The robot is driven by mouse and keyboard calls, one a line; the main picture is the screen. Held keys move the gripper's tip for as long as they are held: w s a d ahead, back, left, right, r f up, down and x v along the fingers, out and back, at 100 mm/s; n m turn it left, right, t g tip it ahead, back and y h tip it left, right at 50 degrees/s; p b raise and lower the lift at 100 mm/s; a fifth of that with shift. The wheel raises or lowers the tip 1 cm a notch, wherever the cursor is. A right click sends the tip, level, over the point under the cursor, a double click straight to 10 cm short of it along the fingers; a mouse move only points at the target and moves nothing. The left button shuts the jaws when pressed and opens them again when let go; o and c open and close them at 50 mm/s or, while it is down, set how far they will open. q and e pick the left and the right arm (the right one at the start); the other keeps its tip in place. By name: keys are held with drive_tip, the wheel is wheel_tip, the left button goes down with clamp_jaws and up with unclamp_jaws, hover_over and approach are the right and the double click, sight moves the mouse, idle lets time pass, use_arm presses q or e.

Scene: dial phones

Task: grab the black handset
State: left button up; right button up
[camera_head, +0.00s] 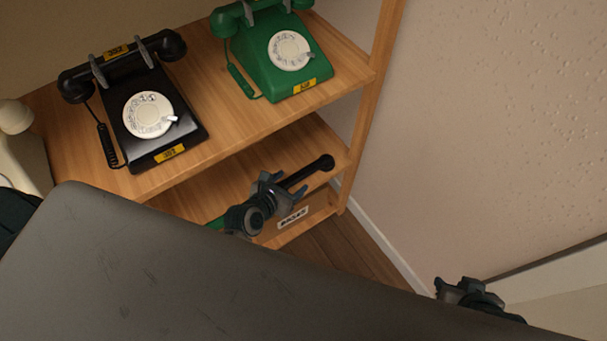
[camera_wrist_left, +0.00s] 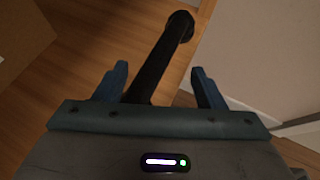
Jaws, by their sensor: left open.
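A black handset (camera_head: 318,167) lies over the lower shelf, one round end showing toward the right. My left gripper (camera_head: 284,184) is open at its near part, which it partly hides. In the left wrist view the handset (camera_wrist_left: 166,58) runs up between the two spread blue fingers of the left gripper (camera_wrist_left: 160,70), its round end beyond them; I cannot tell whether they touch it. A second black handset (camera_head: 125,62) rests on the cradle of the black dial phone (camera_head: 137,115) on the upper shelf. My right gripper (camera_head: 468,291) is at the lower right, its jaws unclear.
A green dial phone (camera_head: 286,57) stands right of the black one on the upper shelf (camera_head: 232,118). The lower shelf (camera_head: 205,190) has a label on its front. A pale object (camera_head: 15,118) is at the left edge. A wooden post and a wall (camera_head: 500,130) bound the right.

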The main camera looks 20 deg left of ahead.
sight(301, 173)
use_arm(q)
drive_tip(key=x, duration=0.3)
drive_tip(key=b+x, duration=0.1)
drive_tip(key=shift+w+d, duration=0.15)
drive_tip(key=shift+w, duration=0.3)
drive_tip(key=shift+r, duration=0.1)
clamp_jaws()
